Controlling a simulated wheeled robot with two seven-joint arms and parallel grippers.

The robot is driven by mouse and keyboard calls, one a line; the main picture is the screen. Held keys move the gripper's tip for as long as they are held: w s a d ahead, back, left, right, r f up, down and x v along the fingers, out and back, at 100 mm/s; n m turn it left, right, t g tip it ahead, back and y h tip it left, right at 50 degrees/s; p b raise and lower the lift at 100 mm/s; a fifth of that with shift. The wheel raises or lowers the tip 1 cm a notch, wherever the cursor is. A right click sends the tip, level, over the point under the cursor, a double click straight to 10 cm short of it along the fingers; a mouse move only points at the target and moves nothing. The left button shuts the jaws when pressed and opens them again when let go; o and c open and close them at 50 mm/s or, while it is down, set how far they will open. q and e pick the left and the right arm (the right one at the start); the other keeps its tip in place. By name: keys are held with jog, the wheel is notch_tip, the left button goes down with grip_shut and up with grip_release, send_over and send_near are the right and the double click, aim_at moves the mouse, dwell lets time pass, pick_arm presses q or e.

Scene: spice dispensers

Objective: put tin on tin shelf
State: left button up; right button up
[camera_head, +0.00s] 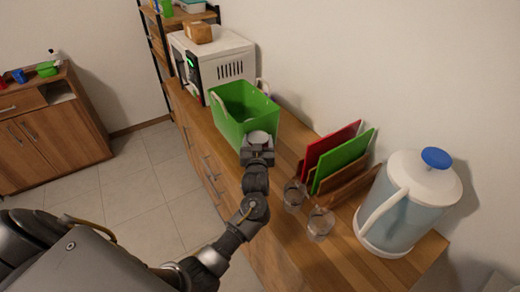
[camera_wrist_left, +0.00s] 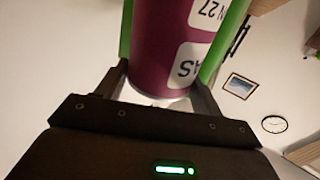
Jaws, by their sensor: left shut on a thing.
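My left gripper (camera_head: 258,152) is in front of the green bin on the wooden counter in the head view. It is shut on a tin, whose pale round end (camera_head: 259,138) shows just beyond the fingers. In the left wrist view the tin (camera_wrist_left: 165,45) is purple with white labels, between the two fingers (camera_wrist_left: 160,85). The labels read upside down there. Green strips run along both sides of the tin. I cannot tell which shelf is the tin shelf; an open rack (camera_head: 152,22) with a black frame stands at the back. My right gripper is not in view.
The green bin (camera_head: 232,125) stands before a white microwave (camera_head: 218,62). Red and green boards (camera_head: 340,160), two glasses (camera_head: 294,196) and a large jug (camera_head: 405,205) stand on the right of the counter (camera_head: 285,245). A low cabinet (camera_head: 50,140) is at left; tiled floor lies between.

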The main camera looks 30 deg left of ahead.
pick_arm(q)
jog(key=s+a+r+b, duration=0.2)
jog(key=s+a+r, duration=0.4)
jog(key=s+r, duration=0.3)
jog(key=shift+s+a, duration=0.3)
jog(key=shift+s, duration=0.95)
